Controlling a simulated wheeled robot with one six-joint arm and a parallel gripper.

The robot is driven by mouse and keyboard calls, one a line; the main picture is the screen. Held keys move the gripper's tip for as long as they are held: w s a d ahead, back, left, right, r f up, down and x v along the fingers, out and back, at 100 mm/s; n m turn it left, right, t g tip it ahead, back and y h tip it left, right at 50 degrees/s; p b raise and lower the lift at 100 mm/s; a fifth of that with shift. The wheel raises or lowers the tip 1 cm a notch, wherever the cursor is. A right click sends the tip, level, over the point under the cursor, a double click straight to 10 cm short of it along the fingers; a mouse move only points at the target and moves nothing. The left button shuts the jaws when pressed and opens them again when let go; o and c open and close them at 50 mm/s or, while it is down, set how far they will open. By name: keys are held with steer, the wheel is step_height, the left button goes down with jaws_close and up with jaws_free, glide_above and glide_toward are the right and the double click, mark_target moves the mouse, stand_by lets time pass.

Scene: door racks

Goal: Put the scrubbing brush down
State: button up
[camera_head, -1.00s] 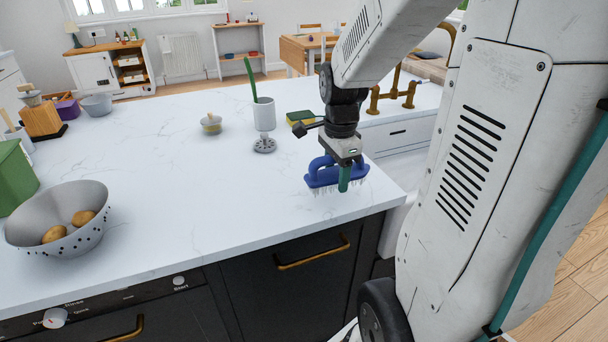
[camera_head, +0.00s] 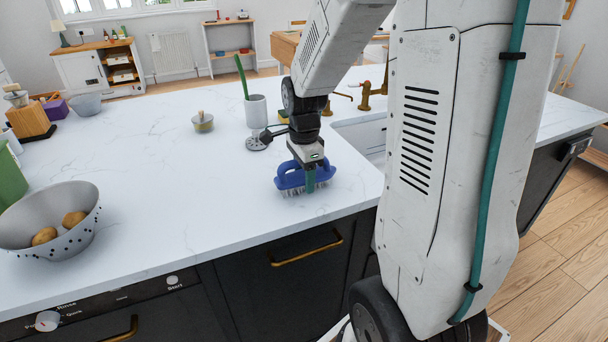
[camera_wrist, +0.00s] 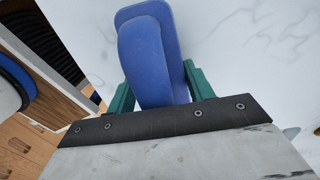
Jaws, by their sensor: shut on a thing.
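The scrubbing brush (camera_head: 291,179) has a blue body and handle with pale bristles pointing down. My gripper (camera_head: 310,180) is shut on its handle, near the front edge of the white countertop (camera_head: 180,205). The bristles are at or just above the counter; I cannot tell if they touch. In the wrist view the blue brush (camera_wrist: 150,55) sits between the green fingers of my gripper (camera_wrist: 158,85), over the white marbled surface. Its bristles are hidden there.
A white cup (camera_head: 257,112) with a green-handled brush, a metal strainer (camera_head: 256,143) and a small lidded pot (camera_head: 202,122) stand behind. A grey colander (camera_head: 50,215) with potatoes is at left. The sink (camera_head: 362,135) lies behind my arm. The counter left of the brush is clear.

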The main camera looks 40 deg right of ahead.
steer(key=o, duration=1.3)
steer(key=shift+f, duration=0.1)
steer(key=shift+c, duration=0.2)
step_height(320, 180, up, 12)
steer(key=shift+f, duration=0.15)
steer(key=shift+a+r, duration=0.1)
steer(key=shift+r, duration=0.25)
steer(key=s+a+r+n, duration=0.1)
steer(key=s+a+n, duration=0.5)
steer(key=s+n, duration=0.4)
steer(key=s+a+r+n+t, duration=0.1)
steer(key=s+a+n, duration=0.6)
steer(key=s+n, duration=0.2)
steer(key=shift+s+a+n, duration=0.3)
steer(key=shift+s+n, duration=0.05)
steer(key=shift+n, duration=0.75)
